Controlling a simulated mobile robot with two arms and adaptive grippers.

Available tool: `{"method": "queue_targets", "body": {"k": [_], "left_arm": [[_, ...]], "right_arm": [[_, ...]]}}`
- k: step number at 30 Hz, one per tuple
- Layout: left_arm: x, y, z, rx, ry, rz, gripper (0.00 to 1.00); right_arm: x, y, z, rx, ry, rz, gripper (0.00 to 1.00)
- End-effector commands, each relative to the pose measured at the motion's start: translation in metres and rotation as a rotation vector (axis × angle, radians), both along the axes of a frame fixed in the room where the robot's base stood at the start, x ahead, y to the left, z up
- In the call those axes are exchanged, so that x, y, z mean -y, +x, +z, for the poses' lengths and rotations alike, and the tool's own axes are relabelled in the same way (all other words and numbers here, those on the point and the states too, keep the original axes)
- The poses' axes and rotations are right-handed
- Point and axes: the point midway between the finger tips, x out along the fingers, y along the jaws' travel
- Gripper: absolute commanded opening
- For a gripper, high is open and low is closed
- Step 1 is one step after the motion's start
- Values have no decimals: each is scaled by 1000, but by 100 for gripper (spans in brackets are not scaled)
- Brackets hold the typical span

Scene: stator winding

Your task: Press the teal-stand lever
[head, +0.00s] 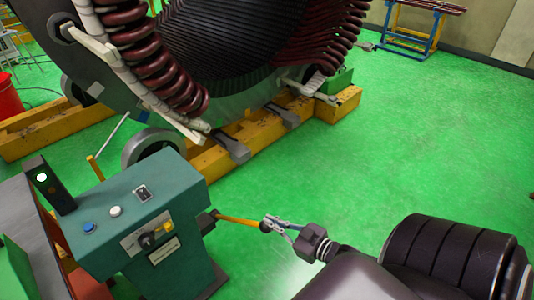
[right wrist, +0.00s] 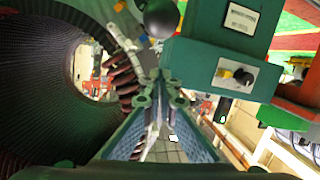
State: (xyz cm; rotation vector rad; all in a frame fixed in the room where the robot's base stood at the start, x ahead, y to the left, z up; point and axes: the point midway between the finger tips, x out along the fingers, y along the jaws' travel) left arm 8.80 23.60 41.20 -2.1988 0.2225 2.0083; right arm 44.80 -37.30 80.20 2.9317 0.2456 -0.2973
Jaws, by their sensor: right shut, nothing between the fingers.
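The teal stand (head: 125,215) is at lower left in the head view, with a blue and a white button on top and a yellow-black switch on its front. Its yellow lever (head: 238,221) sticks out to the right, tilted slightly down, ending in a dark ball knob. My right gripper (head: 270,222) is shut and empty, right at the knob. Whether they touch I cannot tell. In the right wrist view the knob (right wrist: 161,18) lies beyond the fingertips (right wrist: 163,78), and the stand (right wrist: 205,65) is to the right. My left gripper is not in view.
The large stator (head: 215,45) with dark red coils rests behind on yellow beams (head: 225,155). Green floor (head: 400,130) is clear to the right.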

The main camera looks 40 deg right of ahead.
Motion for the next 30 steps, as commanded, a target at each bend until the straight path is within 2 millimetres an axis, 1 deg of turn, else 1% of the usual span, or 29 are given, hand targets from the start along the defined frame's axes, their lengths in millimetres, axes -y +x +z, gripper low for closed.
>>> {"method": "queue_targets", "body": {"k": [1, 6, 9, 12, 17, 30], "left_arm": [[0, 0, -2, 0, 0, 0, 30], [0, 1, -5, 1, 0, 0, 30], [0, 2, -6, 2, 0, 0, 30], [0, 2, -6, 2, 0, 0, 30], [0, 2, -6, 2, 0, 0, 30], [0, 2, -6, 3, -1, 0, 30]], "right_arm": [[1, -11, 0, -3, 0, 0, 0], [5, -38, 6, 0, -1, 1, 0], [7, -48, 9, 1, -1, 0, 0], [8, -55, 11, 3, 0, 1, 0], [9, -59, 13, 5, 0, 0, 0], [9, -58, 13, 5, 0, 0, 0]]}}
